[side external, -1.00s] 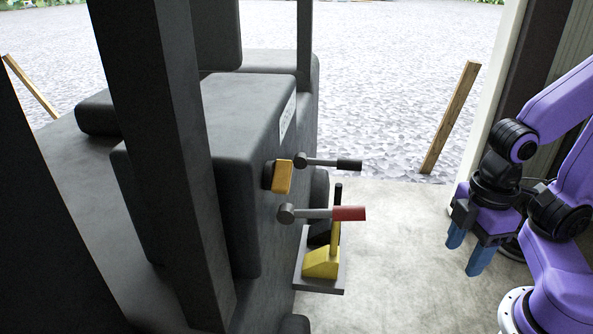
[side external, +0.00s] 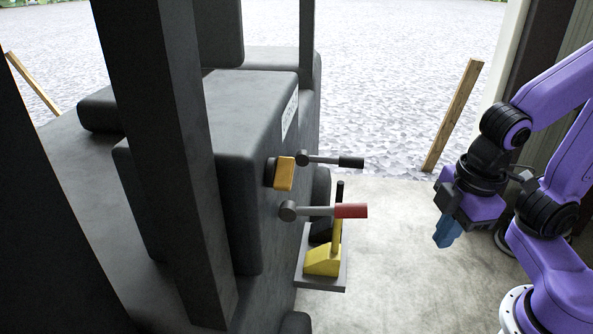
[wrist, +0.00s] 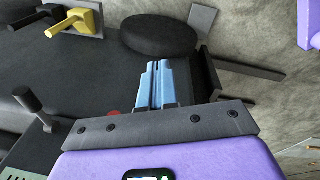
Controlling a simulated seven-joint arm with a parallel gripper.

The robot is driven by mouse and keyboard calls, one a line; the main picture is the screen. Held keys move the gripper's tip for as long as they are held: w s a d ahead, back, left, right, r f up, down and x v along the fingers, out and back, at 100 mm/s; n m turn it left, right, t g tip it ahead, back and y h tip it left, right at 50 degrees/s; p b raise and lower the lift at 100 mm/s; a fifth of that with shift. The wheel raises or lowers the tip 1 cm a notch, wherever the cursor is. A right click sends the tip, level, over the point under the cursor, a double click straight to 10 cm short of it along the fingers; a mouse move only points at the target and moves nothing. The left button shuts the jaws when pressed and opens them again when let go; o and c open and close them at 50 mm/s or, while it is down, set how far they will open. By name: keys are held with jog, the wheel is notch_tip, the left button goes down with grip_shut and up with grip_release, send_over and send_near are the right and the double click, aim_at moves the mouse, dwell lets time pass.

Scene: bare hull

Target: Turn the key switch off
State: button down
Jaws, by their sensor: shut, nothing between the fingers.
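The key switch appears to be the orange-yellow block knob (side external: 285,173) on a dark round base. It sticks out of the dark machine's side panel, with its long side roughly upright. No label for on or off is readable. My gripper (side external: 446,236) is at the right, well apart from the knob, with blue fingers pointing down. In the wrist view its fingers (wrist: 158,66) are together and empty. I cannot make out the orange knob in the wrist view.
A black-gripped lever (side external: 335,161) is right beside the knob, and a red-gripped lever (side external: 348,211) is below it. A yellow-based lever (side external: 322,262) stands on a low plate. A dark post (side external: 165,150) stands in front. Open floor (side external: 400,270) separates my gripper from the machine.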

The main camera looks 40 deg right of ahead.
jog(key=w+a+r+t+y, duration=0.1)
jog(key=w+a+r+t, duration=0.15)
jog(key=a+r, duration=0.4)
jog(key=w+a+r+m+t+y, duration=0.1)
jog(key=w+a+r+t, duration=0.15)
jog(key=a+r, duration=0.35)
jog(key=w+a+r+t+y, duration=0.1)
jog(key=w+a+r+t, duration=0.15)
jog(key=a+r, duration=0.35)
send_near(282, 179)
jog(key=a+x, duration=0.1)
jog(key=x, duration=0.3)
jog(key=shift+w+d+f+t, duration=0.25)
jog(key=shift+w+f+t, duration=0.2)
jog(key=shift+f, duration=0.25)
jog(key=shift+s+a+f, duration=0.15)
jog(key=shift+f, duration=0.3)
jog(key=shift+s+a+f, duration=0.15)
jog(key=shift+s+f, duration=0.05)
jog(key=shift+f, duration=1.2)
dwell(1.3)
